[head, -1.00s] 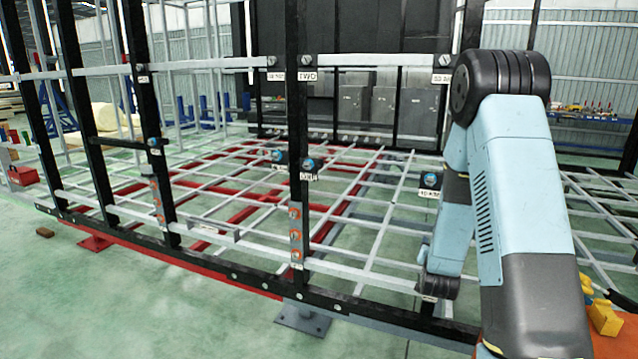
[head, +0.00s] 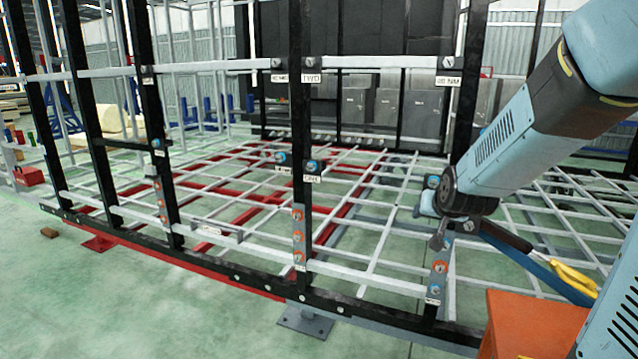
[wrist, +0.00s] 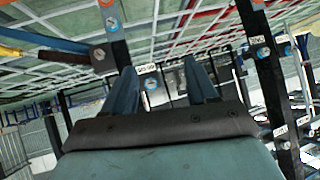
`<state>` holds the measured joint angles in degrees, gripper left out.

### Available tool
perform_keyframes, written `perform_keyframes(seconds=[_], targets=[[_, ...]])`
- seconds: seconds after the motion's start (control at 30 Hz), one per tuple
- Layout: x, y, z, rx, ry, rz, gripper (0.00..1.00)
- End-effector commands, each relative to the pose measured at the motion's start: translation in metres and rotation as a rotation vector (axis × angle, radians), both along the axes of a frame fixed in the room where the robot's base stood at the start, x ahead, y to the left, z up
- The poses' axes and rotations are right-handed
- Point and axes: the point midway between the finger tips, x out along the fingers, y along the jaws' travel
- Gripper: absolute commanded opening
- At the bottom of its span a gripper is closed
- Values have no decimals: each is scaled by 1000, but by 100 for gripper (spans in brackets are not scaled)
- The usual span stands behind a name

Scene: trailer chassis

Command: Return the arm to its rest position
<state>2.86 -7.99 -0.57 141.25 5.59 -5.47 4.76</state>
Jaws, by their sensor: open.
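My arm (head: 530,130) comes in from the right in the head view, light blue and dark grey. Its dark joint (head: 470,190) hangs in front of the right-hand black post of the trailer frame. My gripper's fingers are not clear in the head view. In the wrist view my gripper (wrist: 163,88) shows two dark blue fingers spread apart with nothing held between them. Black posts and a white label (wrist: 146,69) lie beyond the fingers; I cannot tell how near they are.
The black and grey trailer frame (head: 152,110) with bolted plates (head: 298,240) fills the left and middle. Green floor (head: 130,300) is clear in front.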

Motion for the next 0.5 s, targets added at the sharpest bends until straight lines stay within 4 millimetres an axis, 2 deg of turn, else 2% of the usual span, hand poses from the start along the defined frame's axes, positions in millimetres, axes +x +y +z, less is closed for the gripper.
perform_keyframes(seconds=[0.1,0.27,0.5], targets=[[-29,8,19,-7,49,33,57],[-72,17,38,-22,127,78,57],[-144,27,60,-50,247,138,57]])
